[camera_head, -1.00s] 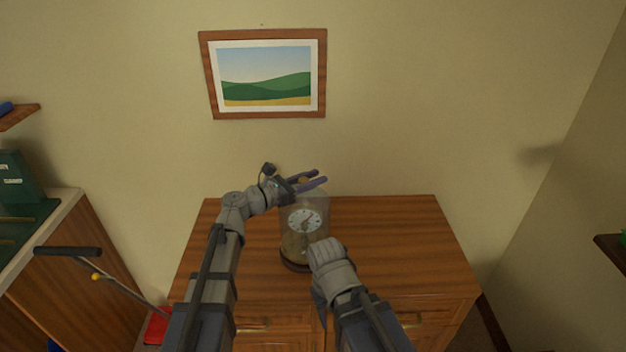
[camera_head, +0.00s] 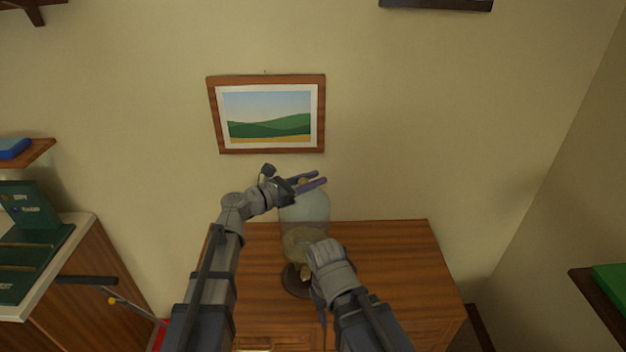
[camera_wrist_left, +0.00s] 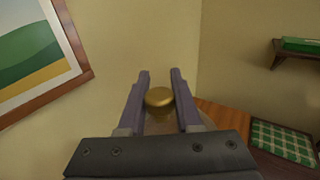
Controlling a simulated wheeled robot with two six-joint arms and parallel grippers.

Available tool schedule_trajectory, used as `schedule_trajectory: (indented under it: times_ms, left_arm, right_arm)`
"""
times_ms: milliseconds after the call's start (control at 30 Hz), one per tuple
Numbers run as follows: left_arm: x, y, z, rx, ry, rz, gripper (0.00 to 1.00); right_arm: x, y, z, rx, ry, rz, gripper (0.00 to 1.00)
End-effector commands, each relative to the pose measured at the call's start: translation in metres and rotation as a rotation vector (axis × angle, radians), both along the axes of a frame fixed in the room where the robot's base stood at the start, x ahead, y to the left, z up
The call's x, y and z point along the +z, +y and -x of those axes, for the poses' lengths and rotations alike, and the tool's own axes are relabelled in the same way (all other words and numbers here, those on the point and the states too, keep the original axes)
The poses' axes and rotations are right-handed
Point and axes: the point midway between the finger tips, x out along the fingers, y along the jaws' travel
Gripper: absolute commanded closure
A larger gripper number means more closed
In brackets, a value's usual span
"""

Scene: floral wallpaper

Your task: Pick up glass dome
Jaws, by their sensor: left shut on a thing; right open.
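The clear glass dome (camera_head: 305,207) has a gold knob on top, and my left gripper (camera_head: 310,182) is shut on this knob. In the left wrist view the gold knob (camera_wrist_left: 159,98) sits between the two purple fingers (camera_wrist_left: 158,92). The dome is upright and raised, with a clock (camera_head: 297,243) showing dimly through or below it. The clock's dark round base (camera_head: 294,281) stands on the wooden cabinet (camera_head: 390,265). My right gripper (camera_head: 319,298) is low in front of the base. Its fingers are mostly hidden behind its wrist, and it holds nothing I can see.
A framed landscape picture (camera_head: 268,114) hangs on the wall behind. A dark shelf with a green item (camera_head: 610,277) is at the right. The cabinet top right of the clock is clear.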

Motion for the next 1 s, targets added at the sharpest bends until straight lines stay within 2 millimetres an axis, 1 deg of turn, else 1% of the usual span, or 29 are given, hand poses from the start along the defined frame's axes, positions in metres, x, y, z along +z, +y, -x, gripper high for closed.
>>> schedule_trajectory:
  times_ms: [33, 267, 600, 700, 800, 1000]
  left_arm:
    - [0.016, 0.0, 0.0, 0.0, 0.0, 0.001, 1.0]
    - [0.052, 0.0, 0.0, 0.0, 0.0, 0.001, 1.0]
    - [0.113, 0.0, 0.0, 0.0, 0.0, 0.001, 1.0]
    - [0.126, 0.0, 0.0, 0.0, 0.0, 0.001, 1.0]
    - [0.134, 0.0, 0.0, 0.0, -0.001, 0.001, 1.0]
    - [0.137, 0.0, 0.0, 0.0, -0.001, 0.001, 1.0]
  right_arm:
    - [0.016, 0.0, 0.0, 0.0, 0.0, 0.0, 0.5]
    - [0.051, 0.0, 0.0, -0.001, 0.0, 0.0, 0.5]
    - [0.113, 0.0, 0.0, -0.013, 0.0, -0.003, 0.5]
    - [0.126, 0.0, 0.0, -0.014, 0.0, -0.002, 0.5]
    - [0.133, 0.0, 0.0, -0.013, 0.0, -0.002, 0.5]
    - [0.137, 0.0, 0.0, -0.012, 0.001, -0.002, 0.5]
